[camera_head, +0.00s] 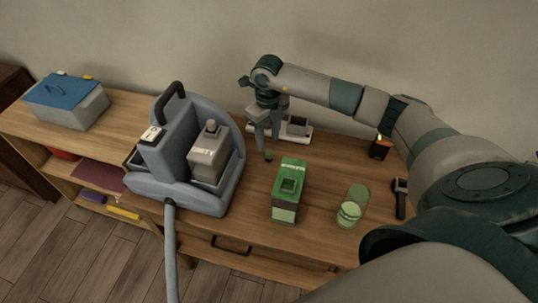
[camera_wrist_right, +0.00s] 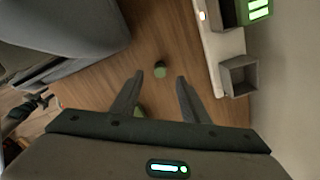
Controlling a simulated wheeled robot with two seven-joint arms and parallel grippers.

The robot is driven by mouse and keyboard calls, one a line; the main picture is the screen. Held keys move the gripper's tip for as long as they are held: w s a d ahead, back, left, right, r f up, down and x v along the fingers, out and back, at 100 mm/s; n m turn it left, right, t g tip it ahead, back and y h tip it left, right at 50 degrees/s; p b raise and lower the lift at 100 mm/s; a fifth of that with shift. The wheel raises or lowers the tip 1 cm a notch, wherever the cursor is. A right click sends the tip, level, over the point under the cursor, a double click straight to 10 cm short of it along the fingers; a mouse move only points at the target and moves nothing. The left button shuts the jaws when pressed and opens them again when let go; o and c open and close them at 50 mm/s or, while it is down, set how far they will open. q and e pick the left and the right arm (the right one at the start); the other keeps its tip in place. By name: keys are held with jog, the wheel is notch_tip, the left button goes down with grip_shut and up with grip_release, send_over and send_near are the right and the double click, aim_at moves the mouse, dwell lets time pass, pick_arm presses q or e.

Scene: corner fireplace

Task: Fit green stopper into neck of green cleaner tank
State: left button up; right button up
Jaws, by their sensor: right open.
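The green cleaner tank (camera_head: 286,207) stands on the wooden bench, with a square dark neck opening on its top. A bit of green shows behind one finger, mostly hidden. My left gripper is out of view.
A grey carpet cleaner (camera_head: 173,196) with a grey tank (camera_head: 209,153) stands left of the green tank. A white charger tray (camera_head: 299,131) sits behind the gripper. Green cups (camera_head: 349,212) and a dark handheld item (camera_head: 400,198) are to the right. A blue-lidded box (camera_head: 66,101) is far left.

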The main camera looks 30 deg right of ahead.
aim_at(268, 151)
jog(key=shift+f+p, duration=0.5)
jog(key=shift+p, duration=0.05)
notch_tip(268, 151, down, 3)
jog(key=shift+p, duration=0.75)
jog(key=shift+f, duration=0.6)
grip_shut()
